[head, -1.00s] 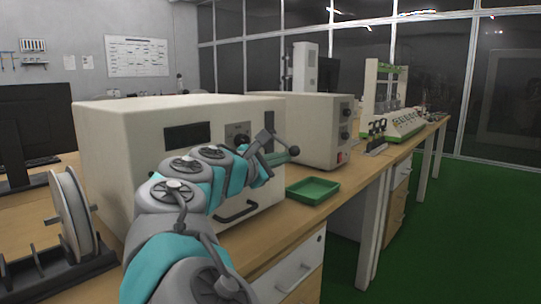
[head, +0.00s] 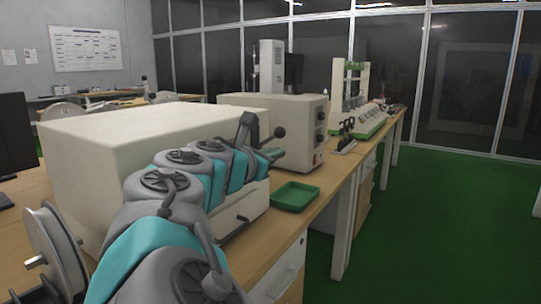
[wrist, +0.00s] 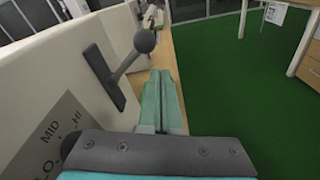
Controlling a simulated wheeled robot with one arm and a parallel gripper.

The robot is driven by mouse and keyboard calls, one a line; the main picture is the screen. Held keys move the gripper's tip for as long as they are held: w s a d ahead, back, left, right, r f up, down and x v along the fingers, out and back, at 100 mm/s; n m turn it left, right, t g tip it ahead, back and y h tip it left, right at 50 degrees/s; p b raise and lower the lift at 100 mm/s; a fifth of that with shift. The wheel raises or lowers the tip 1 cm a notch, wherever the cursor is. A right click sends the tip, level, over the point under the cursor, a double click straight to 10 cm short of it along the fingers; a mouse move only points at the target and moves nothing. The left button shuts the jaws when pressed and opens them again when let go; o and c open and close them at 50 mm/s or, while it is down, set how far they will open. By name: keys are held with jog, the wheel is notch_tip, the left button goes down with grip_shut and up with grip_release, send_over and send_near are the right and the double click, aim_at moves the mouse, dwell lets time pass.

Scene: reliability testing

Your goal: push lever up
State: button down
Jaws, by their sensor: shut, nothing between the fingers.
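The lever is a dark rod with a round ball knob (wrist: 145,41), rising from a dark plate (wrist: 101,74) on the front of a cream box. In the head view, its knob (head: 280,132) stands out past the box's right front side. My gripper (wrist: 160,74) is shut and empty, its teal fingers side by side. In the wrist view, the fingertips lie just below the knob in the picture; I cannot tell whether they touch it. In the head view, my gripper (head: 274,153) is just under the knob, and my arm hides much of the box front.
The cream box (head: 75,190) stands on a wooden bench. MID and HI labels (wrist: 60,130) mark its front. A green tray (head: 294,196) lies on the bench right of my arm. A second cream device (head: 285,120) stands behind. Green floor is open to the right.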

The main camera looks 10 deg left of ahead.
jog(key=shift+a+r+n, duration=0.2)
jog(key=shift+r+n, duration=0.7)
jog(key=shift+r, duration=0.1)
jog(key=shift+w+h, duration=0.1)
jog(key=shift+h, duration=0.2)
